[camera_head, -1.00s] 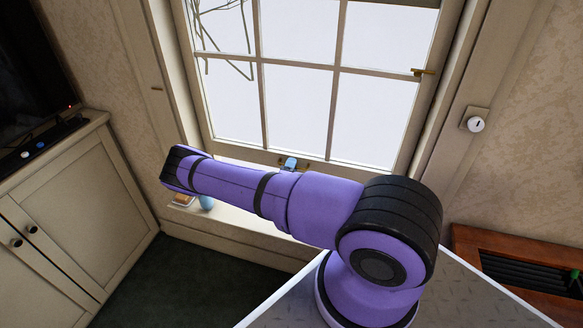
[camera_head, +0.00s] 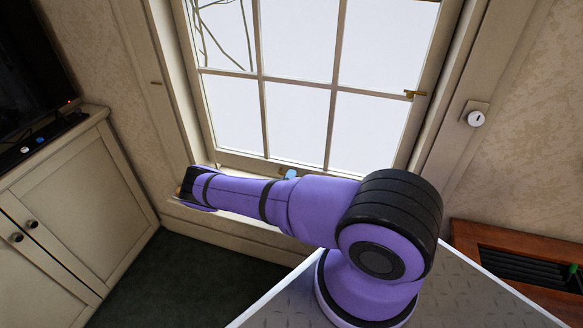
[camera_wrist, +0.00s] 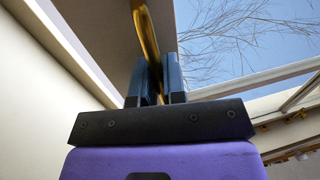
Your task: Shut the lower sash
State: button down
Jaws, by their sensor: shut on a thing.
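The lower sash (camera_head: 240,160) is a cream frame with several panes in the window. Its bottom rail is low, just above the sill area, and my arm covers much of that edge. I cannot tell whether the rail touches the sill. A brass lift handle (camera_wrist: 148,35) runs between the dark blue fingers of my gripper (camera_wrist: 156,78) in the wrist view, and the gripper is shut on it.
A brass catch (camera_head: 412,93) sits on the right of the window. A cream cabinet (camera_head: 75,190) stands at the left, with a dark screen above it. A white knob (camera_head: 475,118) is on the right wall. A reddish wooden unit (camera_head: 530,270) is at the lower right. Dark carpet (camera_head: 190,280) is clear.

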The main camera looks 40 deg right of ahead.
notch_tip(320, 180, down, 6)
dwell(0.4)
jog(key=c, duration=1.2)
grip_release()
jog(key=shift+a, duration=0.15)
jog(key=v, duration=1)
jog(key=shift+s+a, duration=0.2)
jog(key=shift+a, duration=0.05)
